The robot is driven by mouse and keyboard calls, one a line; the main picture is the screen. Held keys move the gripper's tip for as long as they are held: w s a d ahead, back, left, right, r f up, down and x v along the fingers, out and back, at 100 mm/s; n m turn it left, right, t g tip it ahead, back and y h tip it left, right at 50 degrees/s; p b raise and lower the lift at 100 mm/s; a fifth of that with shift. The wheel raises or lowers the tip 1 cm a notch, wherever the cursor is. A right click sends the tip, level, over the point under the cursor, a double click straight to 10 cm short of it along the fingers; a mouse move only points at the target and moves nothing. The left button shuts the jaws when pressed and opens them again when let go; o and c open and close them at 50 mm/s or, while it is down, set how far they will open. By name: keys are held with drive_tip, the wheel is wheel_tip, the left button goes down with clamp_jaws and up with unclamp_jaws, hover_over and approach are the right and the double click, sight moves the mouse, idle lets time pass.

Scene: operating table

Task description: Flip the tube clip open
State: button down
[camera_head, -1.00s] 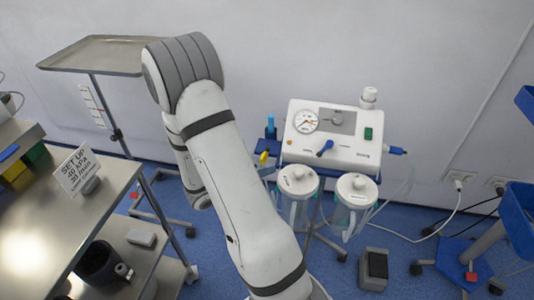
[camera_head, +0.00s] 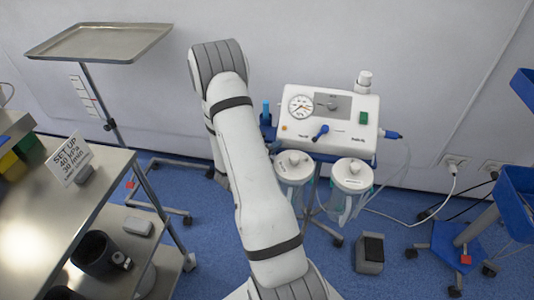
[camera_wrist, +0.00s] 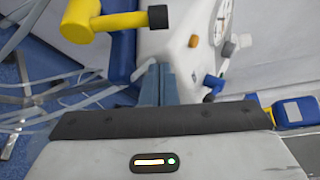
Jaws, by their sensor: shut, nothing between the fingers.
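A yellow piece with a black tip (camera_wrist: 105,20) shows at the upper left of the wrist view, in front of the white suction unit. I cannot tell for sure whether it is the tube clip. Clear tubes (camera_wrist: 65,105) run below and left of it. My gripper (camera_wrist: 158,75) shows its two blue-grey fingers together and empty, pointing at the unit, right of and below the yellow piece. In the head view my arm covers the gripper and the yellow piece. The suction unit (camera_head: 345,145) stands there with a gauge, a blue knob and a green switch.
Two lidded jars (camera_head: 293,166) (camera_head: 352,175) hang below the unit. A foot pedal (camera_head: 370,253) lies on the floor. A steel table with a sign (camera_head: 70,160) is at left, a raised tray (camera_head: 100,48) behind it. A blue and yellow object (camera_wrist: 300,111) is right of my gripper.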

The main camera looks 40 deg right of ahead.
drive_tip(key=w+a, duration=0.1)
drive_tip(key=w+a+r, duration=0.1)
drive_tip(key=w, duration=0.1)
drive_tip(key=shift+w+r, duration=0.1)
drive_tip(key=shift+w+a+r+n+h+p, duration=0.3)
drive_tip(key=shift+w+a+n+h+p, duration=0.4)
drive_tip(key=shift+n+p, duration=0.4)
drive_tip(key=shift+s+d, duration=0.1)
